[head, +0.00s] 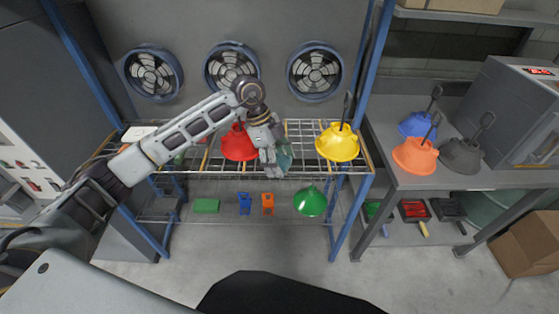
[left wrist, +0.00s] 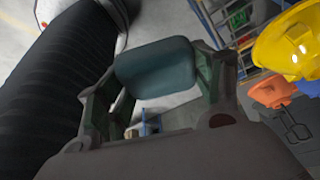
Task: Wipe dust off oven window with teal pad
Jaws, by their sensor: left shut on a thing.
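My left gripper (head: 270,152) is shut on the teal pad (head: 286,158), in front of the wire rack between the red and yellow hoods. In the left wrist view the pad (left wrist: 155,68) sits crosswise between the two fingers of the gripper (left wrist: 157,85). The oven (head: 508,105) is the grey box on the table at the right, with a lit red display. Its front is seen at a steep slant at the picture's right edge, so any dust on the window cannot be made out. The pad is far to the left of the oven. My right gripper is out of view.
Red (head: 238,144) and yellow (head: 338,144) hoods stand on the rack's top shelf. A green hood (head: 310,202) is lower. Blue (head: 416,124), orange (head: 414,155) and dark grey (head: 461,156) hoods with upright hooks stand left of the oven. A cardboard box (head: 528,240) is on the floor.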

